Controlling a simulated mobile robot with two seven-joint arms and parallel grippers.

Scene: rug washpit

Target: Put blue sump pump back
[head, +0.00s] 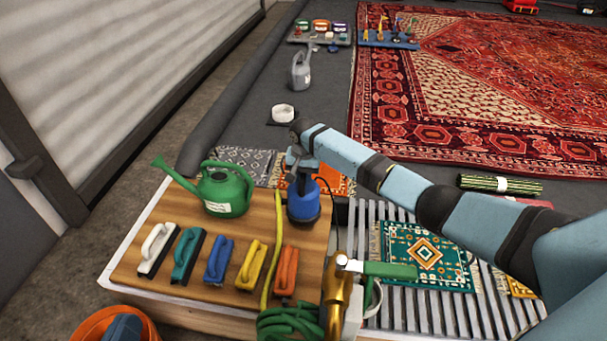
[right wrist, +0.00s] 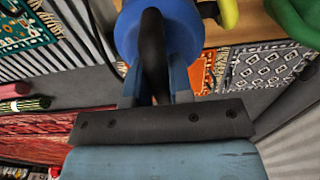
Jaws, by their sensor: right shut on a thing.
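The blue sump pump (head: 303,208) is upright at the right edge of the wooden board (head: 190,258). I cannot tell whether its base touches the board or is slightly above it. My right gripper (head: 300,163) comes down over its top and is shut on its handle. In the right wrist view the pump's blue body (right wrist: 188,22) fills the top middle. Its black handle (right wrist: 152,45) runs between the fingers of my right gripper (right wrist: 158,88). My left gripper is not in view.
A green watering can (head: 226,192) stands left of the pump. Several brushes (head: 217,260) line the board's front. A slatted grate (head: 405,305) with small rugs lies right.

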